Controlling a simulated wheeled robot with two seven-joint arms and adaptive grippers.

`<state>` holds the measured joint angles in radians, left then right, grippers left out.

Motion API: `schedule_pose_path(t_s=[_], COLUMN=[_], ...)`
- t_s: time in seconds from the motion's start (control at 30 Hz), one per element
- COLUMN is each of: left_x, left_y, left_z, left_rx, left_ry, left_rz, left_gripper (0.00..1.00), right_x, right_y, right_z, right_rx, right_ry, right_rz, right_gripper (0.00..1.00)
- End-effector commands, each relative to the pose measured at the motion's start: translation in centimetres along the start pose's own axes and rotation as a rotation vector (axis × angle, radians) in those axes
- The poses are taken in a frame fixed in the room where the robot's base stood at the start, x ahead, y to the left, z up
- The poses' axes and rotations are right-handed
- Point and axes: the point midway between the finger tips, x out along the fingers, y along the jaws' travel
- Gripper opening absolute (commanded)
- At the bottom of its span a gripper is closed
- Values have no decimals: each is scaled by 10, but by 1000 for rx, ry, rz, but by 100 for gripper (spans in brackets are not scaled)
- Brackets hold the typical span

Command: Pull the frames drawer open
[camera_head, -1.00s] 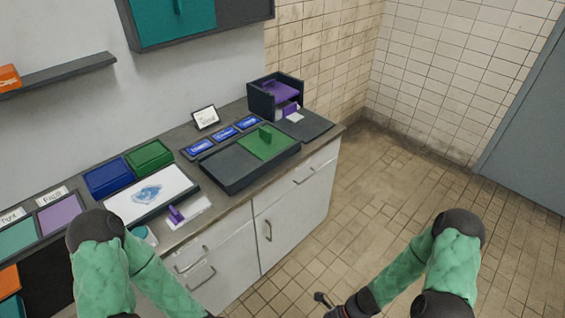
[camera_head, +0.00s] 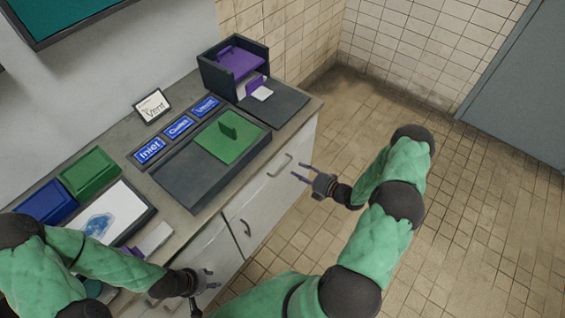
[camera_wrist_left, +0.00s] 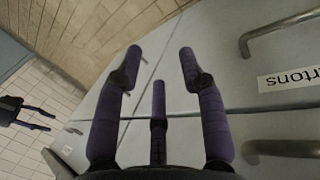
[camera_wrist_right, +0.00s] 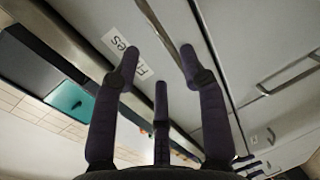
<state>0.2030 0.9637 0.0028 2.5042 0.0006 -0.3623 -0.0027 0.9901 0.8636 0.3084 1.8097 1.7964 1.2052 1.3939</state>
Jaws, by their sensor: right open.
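The frames drawer (camera_head: 266,190) is the white top-right front under the counter, with a metal handle (camera_head: 280,167). It looks shut in the head view. My right gripper (camera_head: 303,172) is open and empty just in front of this handle, with a gap to it. In the right wrist view the drawer's label (camera_wrist_right: 125,48) is partly hidden by a finger. The handle bar (camera_wrist_right: 163,30) runs toward the space between the open fingertips (camera_wrist_right: 159,53). My left gripper (camera_head: 209,279) is in front of the left cabinet fronts; its fingers stand apart and empty in the left wrist view (camera_wrist_left: 160,55).
A cartons label (camera_wrist_left: 290,79) and handle (camera_wrist_left: 280,35) show in the left wrist view. On the counter are a dark tray with a green lid (camera_head: 230,138), a black holder (camera_head: 233,66) and blue labels (camera_head: 178,126). The tiled floor to the right is clear.

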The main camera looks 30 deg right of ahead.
Motion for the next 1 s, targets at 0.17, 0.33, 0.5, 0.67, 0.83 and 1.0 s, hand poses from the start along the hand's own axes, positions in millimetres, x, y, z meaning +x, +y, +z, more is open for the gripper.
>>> schedule_pose_path(t_s=[0.17,0.33,0.5,0.67,0.83,1.0], left_x=[8,12,15,15,15,15], left_y=[-3,-4,-5,-5,-5,-5], left_z=[-1,-1,-1,-1,-1,-1], left_rx=[0,0,0,0,0,0], left_ry=[1,1,1,1,2,2], left_rz=[0,0,0,0,0,0], left_gripper=[40,40,40,40,40,40], right_x=[35,61,76,80,80,80], right_y=[-2,-1,-1,-1,0,0], right_z=[-1,-1,-1,-1,-1,-1], right_rx=[-4,-4,-2,-3,-3,-3], right_ry=[5,5,4,3,2,3], right_rz=[0,0,-1,-2,-2,-2], right_gripper=[43,43,43,43,43,9])
